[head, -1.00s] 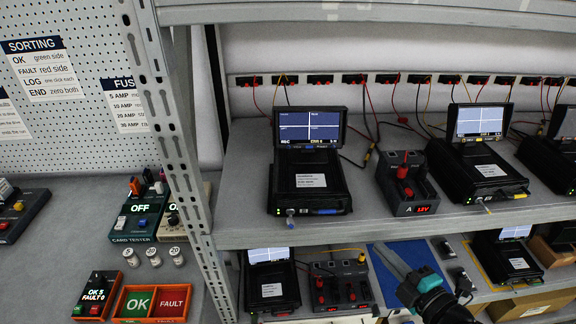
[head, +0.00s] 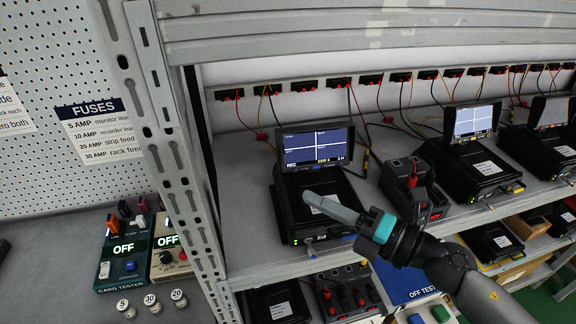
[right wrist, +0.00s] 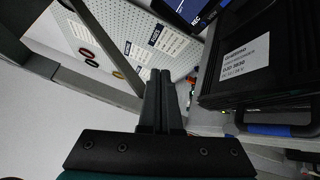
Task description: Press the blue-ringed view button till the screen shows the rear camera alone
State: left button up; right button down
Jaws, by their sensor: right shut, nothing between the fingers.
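The monitor screen (head: 316,147) on the upper shelf is lit and split into four dark blue panes by white lines, with REC at lower left. It stands on a black recorder (head: 322,203) with a white label. Small marks sit along the frame under the screen; I cannot make out the blue-ringed button for certain. My right gripper (head: 312,199) is shut and empty, its fingertips in front of the recorder and below the screen. In the right wrist view the shut fingers (right wrist: 160,78) point up, left of the recorder (right wrist: 262,60); a screen corner (right wrist: 192,8) shows at top. My left gripper is out of view.
A power unit (head: 411,183) with red knobs stands right of the recorder. Another recorder with a lit screen (head: 474,121) is farther right. A perforated rack post (head: 178,160) stands to the left. Cables hang behind the recorders.

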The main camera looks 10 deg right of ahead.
jog(key=b, duration=0.3)
send_near(287, 170)
jog(key=a, duration=0.1)
jog(key=w+a+r, duration=0.1)
jog(key=a, duration=0.2)
jog(key=shift+w+r, duration=0.15)
jog(key=shift+r, duration=0.05)
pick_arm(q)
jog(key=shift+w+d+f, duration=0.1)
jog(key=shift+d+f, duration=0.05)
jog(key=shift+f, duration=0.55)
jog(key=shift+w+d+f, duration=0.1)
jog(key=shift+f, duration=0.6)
pick_arm(e)
jog(key=shift+w+f, duration=0.15)
jog(key=shift+w, duration=0.6)
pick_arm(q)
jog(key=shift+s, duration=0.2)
pick_arm(e)
jog(key=shift+w+f, duration=0.1)
jog(key=shift+w, duration=0.3)
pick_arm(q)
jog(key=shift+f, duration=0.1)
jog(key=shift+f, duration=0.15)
pick_arm(e)
jog(key=shift+w+f, duration=0.35)
dwell(0.6)
